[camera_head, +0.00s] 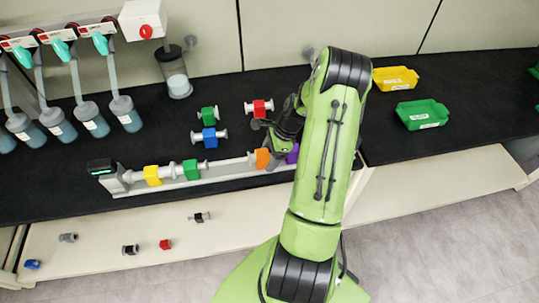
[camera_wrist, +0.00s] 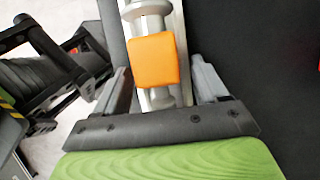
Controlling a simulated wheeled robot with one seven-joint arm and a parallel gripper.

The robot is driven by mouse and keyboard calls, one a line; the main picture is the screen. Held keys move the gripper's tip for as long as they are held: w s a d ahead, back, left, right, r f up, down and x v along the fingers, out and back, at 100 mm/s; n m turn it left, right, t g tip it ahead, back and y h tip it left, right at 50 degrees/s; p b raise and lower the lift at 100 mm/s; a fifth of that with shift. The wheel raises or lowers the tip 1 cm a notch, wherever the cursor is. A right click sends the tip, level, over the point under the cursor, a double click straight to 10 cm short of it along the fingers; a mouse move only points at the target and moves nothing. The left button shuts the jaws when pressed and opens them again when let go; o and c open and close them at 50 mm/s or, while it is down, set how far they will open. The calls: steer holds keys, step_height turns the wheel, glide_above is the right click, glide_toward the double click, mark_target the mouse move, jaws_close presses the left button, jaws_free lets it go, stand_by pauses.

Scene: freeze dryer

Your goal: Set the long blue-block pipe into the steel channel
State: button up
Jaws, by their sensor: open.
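The blue-block pipe (camera_head: 210,138) lies on the black counter behind the steel channel, away from my gripper. The steel channel (camera_head: 215,182) runs along the counter's front and holds pipes with a yellow block (camera_head: 152,175), a green block (camera_head: 191,169), an orange block (camera_head: 262,158) and a purple block (camera_head: 293,153), partly hidden by my arm. My gripper (camera_wrist: 159,68) is open over the channel, its fingers on either side of the orange-block pipe. The orange block also shows in the wrist view (camera_wrist: 155,60). Whether the fingers touch it I cannot tell.
A green-block pipe (camera_head: 208,114) and a red-block pipe (camera_head: 259,107) lie behind the channel. Yellow (camera_head: 396,77) and green (camera_head: 422,114) trays stand at right. Flasks (camera_head: 125,113) hang at left near a clear cylinder (camera_head: 177,75). Small parts (camera_head: 130,249) lie on the lower shelf.

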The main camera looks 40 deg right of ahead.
steer(key=c, duration=1.2)
steer(key=shift+d, duration=0.1)
steer(key=o, duration=1.3)
steer(key=shift+s, duration=0.1)
steer(key=shift+c, duration=0.2)
steer(key=shift+r, duration=0.1)
steer(key=p+v, duration=0.2)
steer(key=v, duration=1.3)
steer(key=shift+r, duration=0.35)
steer(key=shift+d, duration=0.1)
